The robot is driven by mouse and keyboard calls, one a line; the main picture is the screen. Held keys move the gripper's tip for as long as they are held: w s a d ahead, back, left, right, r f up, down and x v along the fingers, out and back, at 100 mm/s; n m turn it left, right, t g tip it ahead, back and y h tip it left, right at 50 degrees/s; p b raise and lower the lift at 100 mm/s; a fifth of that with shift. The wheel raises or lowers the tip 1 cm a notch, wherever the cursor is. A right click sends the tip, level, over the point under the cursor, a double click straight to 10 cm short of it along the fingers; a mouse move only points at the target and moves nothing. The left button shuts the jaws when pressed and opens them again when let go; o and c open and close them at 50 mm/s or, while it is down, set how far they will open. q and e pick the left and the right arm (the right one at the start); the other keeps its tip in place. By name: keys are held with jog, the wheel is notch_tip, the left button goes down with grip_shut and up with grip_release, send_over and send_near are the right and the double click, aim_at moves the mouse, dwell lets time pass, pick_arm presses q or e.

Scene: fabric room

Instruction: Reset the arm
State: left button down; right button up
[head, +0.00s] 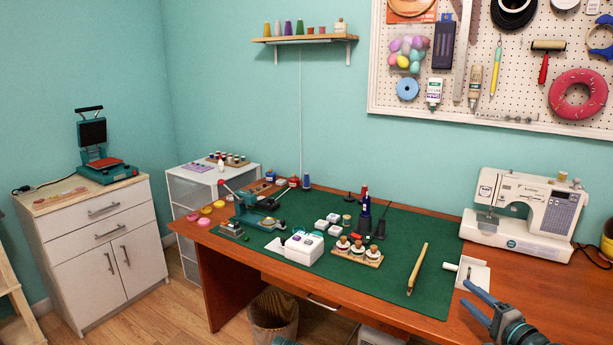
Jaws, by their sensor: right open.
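My right gripper (466,295) comes in at the lower right corner, above the front right of the wooden desk (430,318). Its two blue-grey fingers are apart and nothing shows between them. It points left, towards the green mat (330,272). A white dispenser-like item (472,273) lies just beyond the fingertips in the picture. Only the gripper and a dark wrist part of that arm show. My left gripper is not in view.
A wooden stick (418,268), a rack of small jars (357,251), white boxes (304,247) and a green press (257,212) occupy the mat. A sewing machine (525,215) stands at the back right. The mat's front right is mostly clear.

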jog(key=s+a+f+n+g+y+b, duration=0.15)
jog(key=a+f+n+g, duration=0.35)
jog(key=a+f, duration=0.6)
jog(key=s+a+f+n+g+y+b, duration=0.1)
jog(key=s+a+f+n+g+b, duration=0.35)
jog(key=a, duration=1.05)
jog(key=s+a+f+n+g+h+b, duration=0.2)
jog(key=s+a+f+n+g+h, duration=0.25)
jog(key=f, duration=0.25)
jog(key=s+a+f+n+g+h+b, duration=0.1)
jog(key=s+a+f+n+g+h, duration=0.25)
jog(key=s+f, duration=0.3)
notch_tip(320, 180, up, 30)
jog(key=p, duration=3)
jog(key=shift+w+f+t+h, duration=0.25)
jog(key=shift+t+h, duration=0.1)
jog(key=shift+t, duration=0.1)
jog(key=shift+d+n, duration=0.1)
jog(key=shift+n, duration=0.15)
